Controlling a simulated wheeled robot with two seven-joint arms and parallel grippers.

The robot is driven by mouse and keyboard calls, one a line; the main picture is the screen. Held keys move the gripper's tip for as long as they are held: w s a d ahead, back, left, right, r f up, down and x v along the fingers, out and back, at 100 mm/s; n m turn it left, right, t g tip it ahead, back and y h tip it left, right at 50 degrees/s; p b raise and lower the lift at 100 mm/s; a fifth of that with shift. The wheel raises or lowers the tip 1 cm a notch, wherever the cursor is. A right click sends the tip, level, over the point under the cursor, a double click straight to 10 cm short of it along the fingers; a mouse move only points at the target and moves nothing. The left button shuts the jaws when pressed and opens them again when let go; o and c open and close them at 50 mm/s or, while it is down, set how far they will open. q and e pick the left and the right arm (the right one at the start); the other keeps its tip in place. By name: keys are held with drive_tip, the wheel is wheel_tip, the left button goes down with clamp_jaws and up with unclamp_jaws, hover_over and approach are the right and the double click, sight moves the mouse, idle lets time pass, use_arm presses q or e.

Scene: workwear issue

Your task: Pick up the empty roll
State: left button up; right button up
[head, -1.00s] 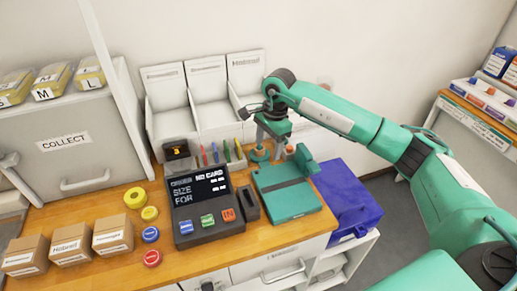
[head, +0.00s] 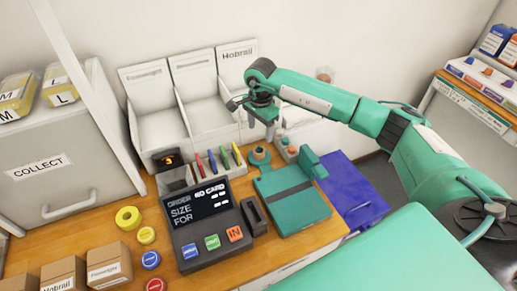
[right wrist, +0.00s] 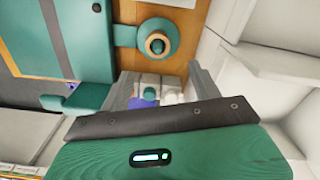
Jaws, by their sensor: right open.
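A small brown ring, which looks like the empty roll (head: 260,154), sits upright around a teal post beside the teal machine (head: 292,205), at its back left. In the right wrist view the roll (right wrist: 157,44) shows from above as a tan ring with the teal post in its middle. My right gripper (head: 271,131) is above the back of the counter, near the roll and apart from it. In the right wrist view its fingers (right wrist: 162,85) are spread with nothing held between them, and the roll lies just beyond them. My left gripper is not in view.
A black order terminal (head: 207,220) and a pen holder (head: 222,167) stand left of the machine. White bins (head: 195,100) stand behind. Yellow rolls (head: 128,217) and cardboard boxes (head: 110,265) are at the left. A blue crate (head: 352,195) is beyond the counter's right end.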

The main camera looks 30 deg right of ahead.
sight(260, 147)
drive_tip(key=f, duration=0.3)
drive_tip(key=shift+w+f+p, duration=0.25)
drive_tip(key=shift+p, duration=0.1)
drive_tip(key=shift+f, duration=0.15)
drive_tip(key=shift+s+a+f+p, duration=0.1)
drive_tip(key=shift+s+f+p, duration=0.25)
drive_tip(key=shift+f+p, duration=0.45)
wheel_tip(260, 147, down, 3)
drive_tip(key=shift+r+p, duration=0.1)
drive_tip(key=shift+p, duration=0.8)
drive_tip(key=shift+f, duration=0.3)
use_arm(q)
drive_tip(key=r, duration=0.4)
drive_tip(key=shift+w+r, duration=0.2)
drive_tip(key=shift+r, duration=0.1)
use_arm(e)
drive_tip(key=c, duration=1)
